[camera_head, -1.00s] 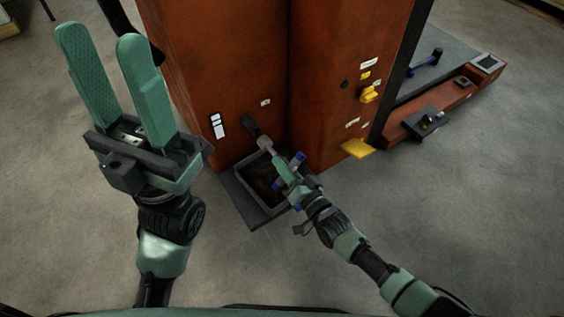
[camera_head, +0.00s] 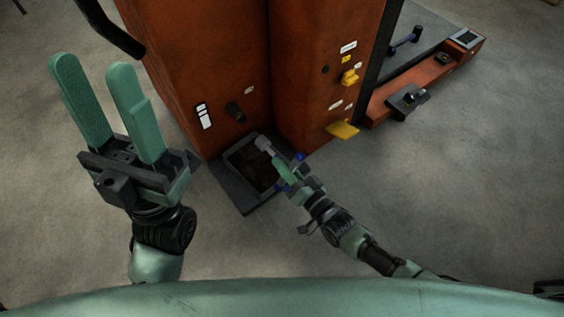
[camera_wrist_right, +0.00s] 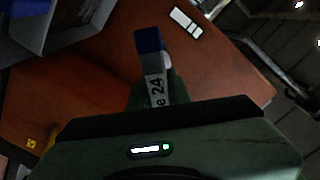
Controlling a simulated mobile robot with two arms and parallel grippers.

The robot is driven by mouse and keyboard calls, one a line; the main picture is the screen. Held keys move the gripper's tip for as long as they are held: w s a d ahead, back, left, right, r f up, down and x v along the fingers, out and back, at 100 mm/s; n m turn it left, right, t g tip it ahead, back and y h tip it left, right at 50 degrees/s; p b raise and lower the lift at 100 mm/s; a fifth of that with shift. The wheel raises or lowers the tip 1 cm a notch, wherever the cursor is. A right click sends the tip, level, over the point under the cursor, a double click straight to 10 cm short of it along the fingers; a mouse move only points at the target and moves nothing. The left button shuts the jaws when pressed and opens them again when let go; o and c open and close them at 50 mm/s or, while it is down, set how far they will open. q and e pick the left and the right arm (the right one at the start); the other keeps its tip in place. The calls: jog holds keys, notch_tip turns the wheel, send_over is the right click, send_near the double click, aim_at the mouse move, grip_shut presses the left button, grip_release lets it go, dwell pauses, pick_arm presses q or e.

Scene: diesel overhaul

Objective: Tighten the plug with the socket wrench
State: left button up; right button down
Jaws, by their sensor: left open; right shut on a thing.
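The plug (camera_head: 235,112) is a dark round stub on the orange engine block's lower front face in the head view. The socket wrench (camera_head: 264,144) has a silver socket end and blue handle ends. My right gripper (camera_head: 284,170) is shut on it. The socket end is apart from the plug, below and right of it. In the right wrist view the wrench (camera_wrist_right: 149,42) shows a blue end and a grey part with a label ending in "24". My left gripper (camera_head: 100,100) is open and empty, raised at the left, well away from the plug.
The orange engine block (camera_head: 215,50) stands in front of me. A grey-rimmed tray (camera_head: 235,170) with dark contents sits on the floor below the plug. A yellow knob (camera_head: 349,77) and yellow plate (camera_head: 343,130) stick out of the block. Floor at the left is clear.

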jog(key=p+v, duration=0.2)
jog(key=v, duration=0.4)
jog(key=shift+s+d, duration=0.25)
jog(key=shift+s, duration=0.05)
